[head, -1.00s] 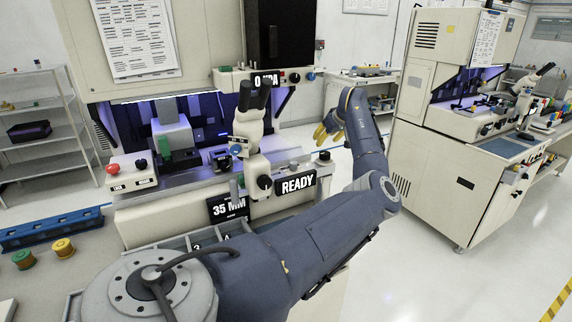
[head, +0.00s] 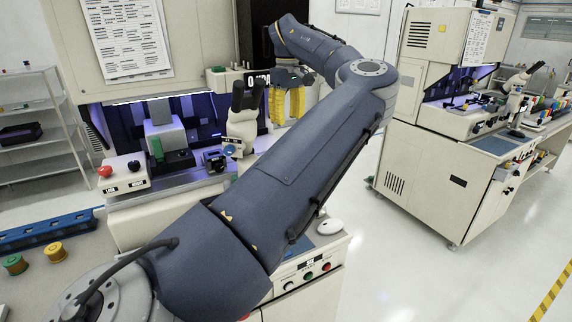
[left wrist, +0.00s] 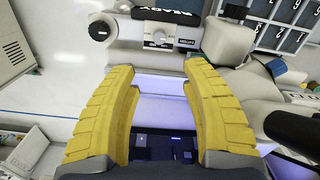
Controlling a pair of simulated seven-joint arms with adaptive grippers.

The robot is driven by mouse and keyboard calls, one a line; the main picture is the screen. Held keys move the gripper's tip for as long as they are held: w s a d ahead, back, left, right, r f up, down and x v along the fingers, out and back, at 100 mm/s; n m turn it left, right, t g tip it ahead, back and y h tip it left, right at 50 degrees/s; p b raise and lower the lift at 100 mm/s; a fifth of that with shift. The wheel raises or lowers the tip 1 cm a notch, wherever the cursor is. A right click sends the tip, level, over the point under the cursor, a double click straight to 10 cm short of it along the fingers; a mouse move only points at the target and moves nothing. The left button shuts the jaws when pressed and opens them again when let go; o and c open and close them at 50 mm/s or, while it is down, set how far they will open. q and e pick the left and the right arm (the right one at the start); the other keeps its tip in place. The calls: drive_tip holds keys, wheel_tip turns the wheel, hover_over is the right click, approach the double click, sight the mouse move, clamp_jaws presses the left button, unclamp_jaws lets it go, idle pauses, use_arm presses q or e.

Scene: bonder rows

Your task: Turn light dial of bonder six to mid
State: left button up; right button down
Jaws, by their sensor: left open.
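The bonder (head: 205,35) stands straight ahead, with a lit work bay and a microscope (head: 241,125). Its upper control strip (head: 220,78) carries a "0 KPA" display, partly hidden by my left arm in the head view.
The microscope's blue knob (left wrist: 276,67) and black eyepieces are close beside the right finger in the left wrist view. A box with red and dark buttons (head: 122,172) sits left of the bay. Another bonder (head: 440,110) stands at right across open floor.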

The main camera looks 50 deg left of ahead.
use_arm(q)
wheel_tip(320, 180, down, 16)
drive_tip(key=shift+f, duration=0.15)
idle(0.5)
clamp_jaws()
idle(0.3)
